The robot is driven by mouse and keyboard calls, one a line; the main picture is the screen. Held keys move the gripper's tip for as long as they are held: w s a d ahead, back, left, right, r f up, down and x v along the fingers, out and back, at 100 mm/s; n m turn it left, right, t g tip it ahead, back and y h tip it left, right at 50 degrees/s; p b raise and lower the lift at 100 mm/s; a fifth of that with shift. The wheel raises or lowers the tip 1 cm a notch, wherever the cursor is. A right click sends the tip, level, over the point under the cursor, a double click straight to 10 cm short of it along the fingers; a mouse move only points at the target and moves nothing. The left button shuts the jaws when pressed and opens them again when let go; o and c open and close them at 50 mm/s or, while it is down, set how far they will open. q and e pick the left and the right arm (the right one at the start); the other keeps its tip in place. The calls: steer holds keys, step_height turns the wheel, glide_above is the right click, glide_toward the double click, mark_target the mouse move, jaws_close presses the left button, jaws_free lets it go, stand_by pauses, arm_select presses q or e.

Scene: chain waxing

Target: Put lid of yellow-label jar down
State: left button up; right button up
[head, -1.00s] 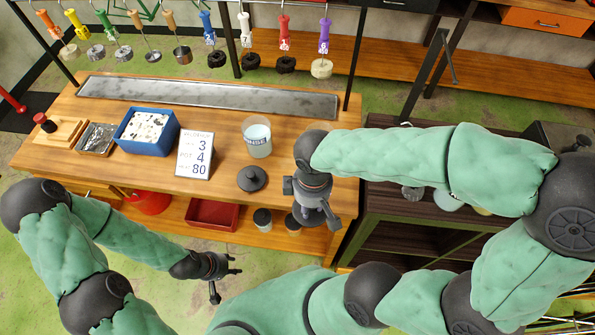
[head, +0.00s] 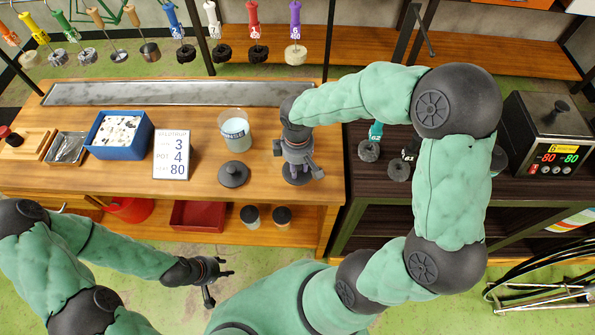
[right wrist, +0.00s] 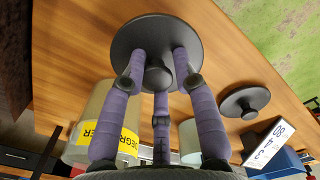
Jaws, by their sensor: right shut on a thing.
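My right gripper (head: 298,172) is shut on the knob of a dark round lid (right wrist: 157,38), its purple fingers around the knob in the right wrist view. The lid is over the tabletop near its front right; I cannot tell whether it touches the wood. The yellow-label jar (right wrist: 95,118) stands beside the gripper in the right wrist view, without a lid in sight; my right arm hides it in the head view. A second dark lid (head: 234,174) lies on the table left of the gripper. My left gripper (head: 217,283) is open and empty, low in front of the table.
The other jar (head: 235,134) stands open behind the second lid. A number card (head: 171,155) and blue box (head: 119,134) stand further left on the wooden table (head: 207,178). A dark shelf unit (head: 365,190) adjoins it on the right. Clear wood lies around the second lid.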

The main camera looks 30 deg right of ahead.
steer(key=shift+w+f+b, duration=0.1)
steer(key=shift+f+b, duration=0.2)
steer(key=shift+f, duration=1.3)
steer(key=shift+f, duration=0.15)
steer(key=o, duration=1.1)
steer(key=shift+c, duration=0.2)
steer(key=shift+r, duration=0.4)
step_height(320, 180, up, 12)
steer(key=p, duration=0.2)
steer(key=shift+f+p, duration=0.2)
steer(key=shift+p, duration=0.2)
